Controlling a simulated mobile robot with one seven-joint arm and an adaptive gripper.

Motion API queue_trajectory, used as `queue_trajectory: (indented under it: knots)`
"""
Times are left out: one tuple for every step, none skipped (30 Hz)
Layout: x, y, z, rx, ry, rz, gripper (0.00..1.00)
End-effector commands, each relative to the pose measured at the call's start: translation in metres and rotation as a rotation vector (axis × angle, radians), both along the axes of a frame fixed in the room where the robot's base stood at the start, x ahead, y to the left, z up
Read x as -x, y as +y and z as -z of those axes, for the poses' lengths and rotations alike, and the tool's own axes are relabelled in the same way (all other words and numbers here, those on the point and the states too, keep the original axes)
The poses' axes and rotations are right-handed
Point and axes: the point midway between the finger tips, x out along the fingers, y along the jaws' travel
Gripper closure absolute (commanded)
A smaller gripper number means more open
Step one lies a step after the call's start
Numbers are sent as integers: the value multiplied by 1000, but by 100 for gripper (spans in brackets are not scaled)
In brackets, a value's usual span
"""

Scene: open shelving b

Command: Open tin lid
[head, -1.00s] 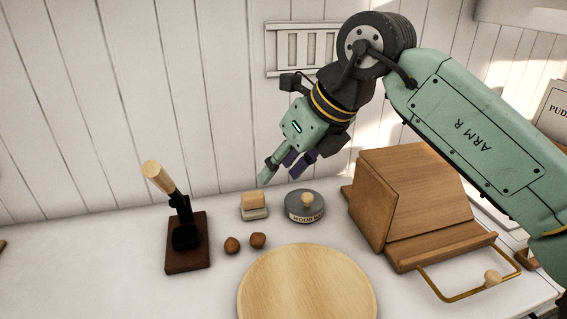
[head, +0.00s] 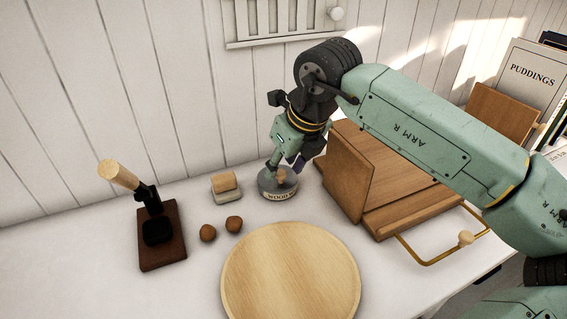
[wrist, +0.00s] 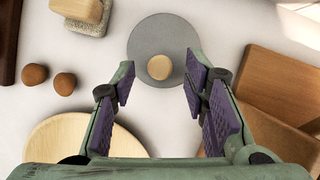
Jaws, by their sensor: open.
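A round grey tin (head: 280,193) with a pale label, partly legible as "WOOD", stands on the white counter near the wall. Its grey lid (wrist: 150,35) is on and bears a pale wooden knob (head: 281,175). My gripper (head: 285,163) is over the tin, pointing down, with its fingers close around the knob's height; contact cannot be told. In the wrist view, my open gripper (wrist: 160,80) has purple-padded fingers spread left and right, with the knob (wrist: 159,67) between and slightly beyond their tips. Nothing is held.
A wooden box-like stand (head: 352,175) is close right of the tin. A brush on a block (head: 225,183) and two brown balls (head: 221,228) are left. A round wooden board (head: 290,275) lies in front. A wooden-handled press (head: 155,225) stands far left.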

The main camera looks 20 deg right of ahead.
Motion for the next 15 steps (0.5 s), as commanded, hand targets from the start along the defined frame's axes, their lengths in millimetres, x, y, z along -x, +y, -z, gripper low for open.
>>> queue_trajectory:
  knots:
    - [-1,0,3,-1,0,0,59]
    - [-1,1,4,0,0,0,59]
    - [-2,1,5,0,0,-1,59]
    - [-2,1,6,0,0,-1,59]
    - [-2,1,6,0,0,-1,59]
    - [-2,1,6,0,0,-1,59]
    - [-2,1,6,0,0,-1,59]
    - [-2,1,6,0,0,-1,59]
    - [-2,1,6,0,0,-1,59]
    - [-2,1,6,0,0,-1,59]
    - [-2,1,6,0,0,-1,59]
    - [-2,1,6,0,0,-1,62]
    - [-2,1,6,0,0,-1,64]
    - [-2,1,6,0,0,-1,66]
    - [-2,1,6,0,0,-1,68]
